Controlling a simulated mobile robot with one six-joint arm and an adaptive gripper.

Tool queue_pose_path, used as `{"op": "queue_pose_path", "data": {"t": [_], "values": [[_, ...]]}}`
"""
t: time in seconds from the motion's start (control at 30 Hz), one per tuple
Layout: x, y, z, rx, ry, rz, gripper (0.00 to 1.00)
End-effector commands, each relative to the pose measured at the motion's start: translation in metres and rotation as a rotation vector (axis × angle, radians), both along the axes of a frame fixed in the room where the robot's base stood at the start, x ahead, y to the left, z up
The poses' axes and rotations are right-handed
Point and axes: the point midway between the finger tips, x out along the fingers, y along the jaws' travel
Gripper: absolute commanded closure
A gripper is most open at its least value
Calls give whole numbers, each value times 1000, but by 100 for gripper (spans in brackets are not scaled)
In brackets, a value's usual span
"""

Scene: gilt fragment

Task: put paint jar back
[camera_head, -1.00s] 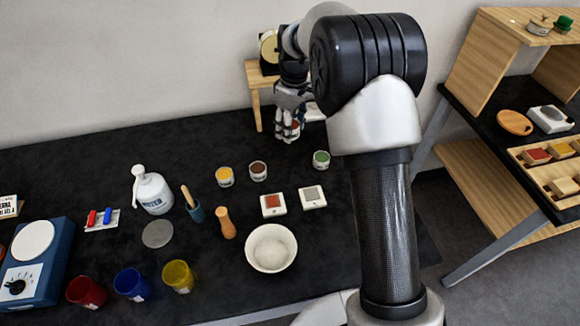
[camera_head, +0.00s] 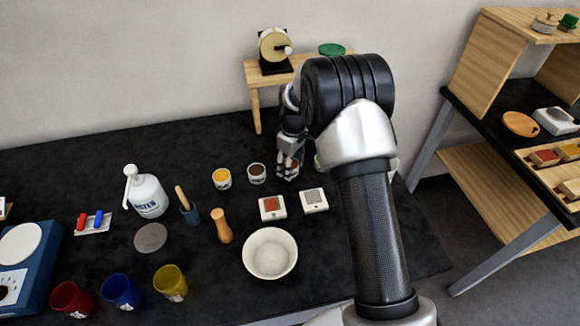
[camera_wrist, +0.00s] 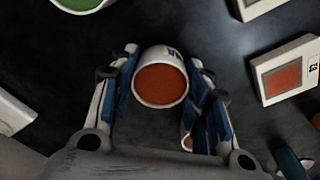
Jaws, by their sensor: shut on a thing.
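My gripper (camera_head: 290,170) is low at the far side of the black table (camera_head: 90,180). In the wrist view its blue-lined fingers (camera_wrist: 163,65) are shut around a white paint jar with red-orange paint (camera_wrist: 160,86). A bit of its red also shows between the fingers in the head view (camera_head: 295,166). The brown jar (camera_head: 257,173) and yellow jar (camera_head: 222,178) stand just left of my gripper. A green jar (camera_wrist: 82,4) shows at the wrist view's top edge; my arm mostly hides it in the head view. I cannot tell whether the held jar touches the table.
Two square paint pans, red (camera_head: 272,208) and grey (camera_head: 313,200), lie in front of my gripper. A white bowl (camera_head: 270,253) and wooden-handled tool (camera_head: 221,226) are nearer. A small wooden stand (camera_head: 255,100) rises behind. A shelf unit (camera_head: 490,140) is at right.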

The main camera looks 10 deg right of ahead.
Motion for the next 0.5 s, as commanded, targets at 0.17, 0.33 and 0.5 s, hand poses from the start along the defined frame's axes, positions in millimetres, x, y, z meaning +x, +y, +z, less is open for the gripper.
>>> {"op": "queue_pose_path", "data": {"t": [0.17,0.33,0.5], "values": [[1,0,2,0,-3,0,84],[1,0,-2,0,-3,0,84],[1,0,-1,0,-1,0,45]]}}
